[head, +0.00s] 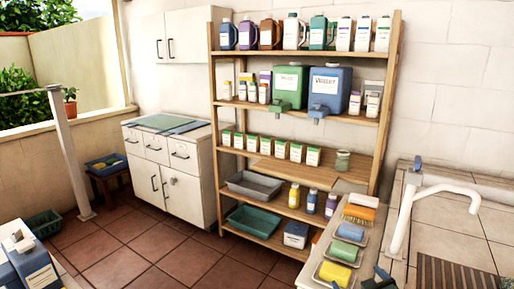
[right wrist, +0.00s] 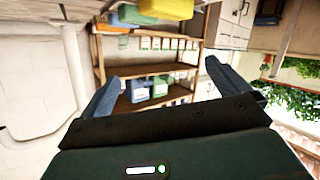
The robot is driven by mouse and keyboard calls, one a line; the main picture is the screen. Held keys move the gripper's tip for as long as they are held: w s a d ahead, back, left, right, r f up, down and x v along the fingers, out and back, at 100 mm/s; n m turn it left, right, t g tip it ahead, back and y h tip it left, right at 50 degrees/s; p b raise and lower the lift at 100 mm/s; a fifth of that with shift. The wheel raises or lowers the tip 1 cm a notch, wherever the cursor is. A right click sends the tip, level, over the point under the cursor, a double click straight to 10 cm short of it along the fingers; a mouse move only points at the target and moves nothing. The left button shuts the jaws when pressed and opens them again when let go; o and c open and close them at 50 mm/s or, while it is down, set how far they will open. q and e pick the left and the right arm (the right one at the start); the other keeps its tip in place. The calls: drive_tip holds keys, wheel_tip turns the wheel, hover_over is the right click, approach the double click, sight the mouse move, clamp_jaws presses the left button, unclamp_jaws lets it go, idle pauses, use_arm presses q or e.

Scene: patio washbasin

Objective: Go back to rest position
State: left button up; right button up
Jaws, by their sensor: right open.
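My right gripper (head: 379,278) shows at the bottom edge of the head view, dark and only partly in frame, beside the yellow sponge on the counter. In the right wrist view its two bluish fingers stand wide apart (right wrist: 160,84), with nothing between them but the shelf farther off. That view looks upside down. My left gripper is not in the head view.
Sponges, a yellow one (head: 335,274) among them, and a brush (head: 359,212) lie by the basin's white tap (head: 428,205). A wooden shelf (head: 395,85) of bottles stands behind. Blue containers (head: 34,268) stand bottom left.

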drive_tip(key=s+a+f+g+y, duration=0.1)
drive_tip(key=s+a+f, duration=0.2)
drive_tip(key=s, duration=0.6)
drive_tip(key=s+a+f+g, duration=0.1)
drive_tip(key=s+a+f, duration=0.2)
drive_tip(key=s, duration=0.6)
drive_tip(key=s+a+f+g+y, duration=0.1)
drive_tip(key=s+a+f+g, duration=0.1)
drive_tip(key=s+a, duration=0.3)
drive_tip(key=s+f, duration=0.1)
drive_tip(key=s, duration=0.3)
drive_tip(key=shift+s+a+f+m+y, duration=0.15)
drive_tip(key=shift+a+f+m+y, duration=0.15)
drive_tip(key=shift+a+f+m, duration=0.1)
